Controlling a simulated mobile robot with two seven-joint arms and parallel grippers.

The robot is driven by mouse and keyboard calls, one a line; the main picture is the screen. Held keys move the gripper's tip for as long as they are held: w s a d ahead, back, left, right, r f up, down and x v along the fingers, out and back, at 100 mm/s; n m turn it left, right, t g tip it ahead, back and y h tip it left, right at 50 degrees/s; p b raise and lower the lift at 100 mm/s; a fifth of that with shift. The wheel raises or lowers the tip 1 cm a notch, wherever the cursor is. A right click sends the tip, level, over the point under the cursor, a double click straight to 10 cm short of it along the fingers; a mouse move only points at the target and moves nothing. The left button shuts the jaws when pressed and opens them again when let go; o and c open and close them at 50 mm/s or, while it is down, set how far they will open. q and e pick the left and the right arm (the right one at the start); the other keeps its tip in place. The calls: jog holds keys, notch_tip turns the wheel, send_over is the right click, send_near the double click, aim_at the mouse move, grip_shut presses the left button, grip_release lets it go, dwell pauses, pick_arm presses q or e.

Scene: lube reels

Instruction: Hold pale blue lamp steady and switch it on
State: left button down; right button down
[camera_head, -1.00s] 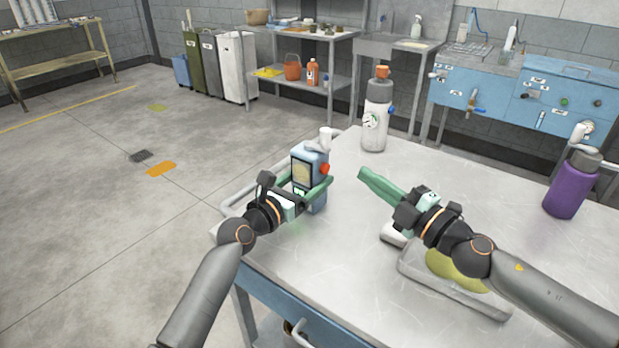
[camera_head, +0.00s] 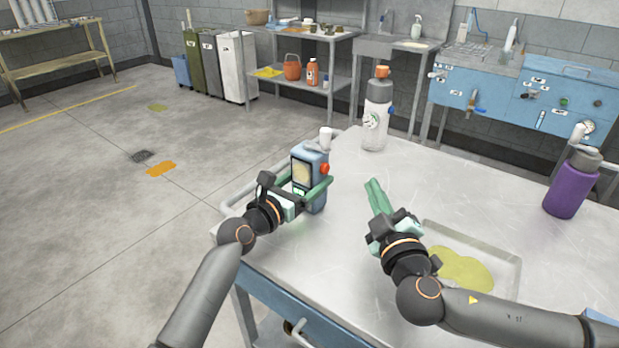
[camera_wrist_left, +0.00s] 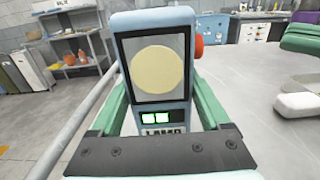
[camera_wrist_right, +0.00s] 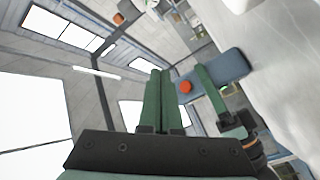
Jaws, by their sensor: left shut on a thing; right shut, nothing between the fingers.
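The pale blue lamp (camera_head: 312,160) stands upright at the table's left edge, with a round pale disc on its front and a red knob (camera_head: 325,168) on its right side. My left gripper (camera_head: 308,190) is shut on the lamp, one green finger on each side. My right gripper (camera_head: 374,185) is shut and empty above the table, right of the lamp and apart from it. The right wrist view shows the red knob (camera_wrist_right: 185,87) beyond the right fingers.
A clear bottle with an orange cap (camera_head: 376,115) stands behind. A purple bottle (camera_head: 570,187) is at the right. A shallow tray (camera_head: 478,237) with a yellow-green puddle lies beside my right arm. The table between lamp and right gripper is clear.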

jog(key=w+a, duration=0.4)
jog(key=a, duration=0.1)
jog(key=shift+w+a, duration=0.15)
jog(key=shift+a, duration=0.25)
dwell(1.8)
jog(key=shift+w+a, duration=0.25)
jog(key=shift+a, duration=0.15)
jog(key=shift+w+a, duration=0.1)
jog(key=shift+a, duration=0.05)
dwell(0.4)
jog(key=shift+s+d, duration=0.4)
jog(key=shift+d, duration=0.1)
jog(key=shift+d, duration=0.1)
jog(key=s+d, duration=0.2)
jog(key=d, duration=0.1)
jog(key=s+d, duration=0.1)
jog(key=shift+s+d, duration=0.25)
jog(key=shift+d, duration=0.1)
